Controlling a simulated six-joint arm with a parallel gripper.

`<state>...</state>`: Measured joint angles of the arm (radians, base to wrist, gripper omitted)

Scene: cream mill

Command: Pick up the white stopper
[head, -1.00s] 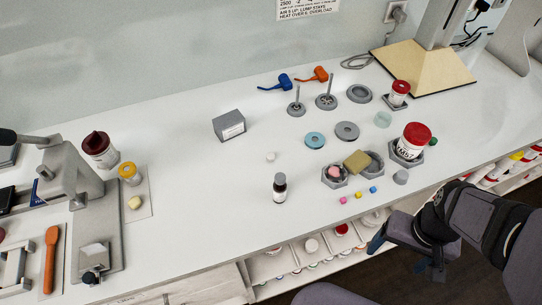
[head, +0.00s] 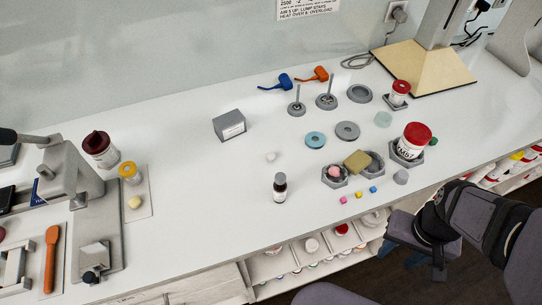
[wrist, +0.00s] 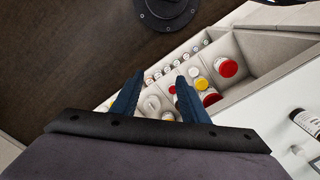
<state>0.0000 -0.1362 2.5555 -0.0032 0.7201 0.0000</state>
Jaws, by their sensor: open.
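The white stopper (head: 270,156) looks like a small, pale piece standing alone on the white bench in the head view, behind and left of a dark bottle (head: 279,187). In the wrist view I cannot surely tell the stopper. My gripper (wrist: 158,82) is open and empty, its two dark blue fingers apart over the shelf bins under the bench. In the head view my gripper (head: 400,255) is at the lower right, off the bench's front edge and far from the stopper. Its fingers are partly hidden there.
A grey box (head: 229,126) stands behind and left of the stopper, and a blue-grey ring (head: 315,140) lies to its right. Grey hexagonal bowls (head: 335,180) and small coloured cubes (head: 358,195) lie front right. Open shelf bins (wrist: 235,45) hold jars. The bench left of the stopper is clear.

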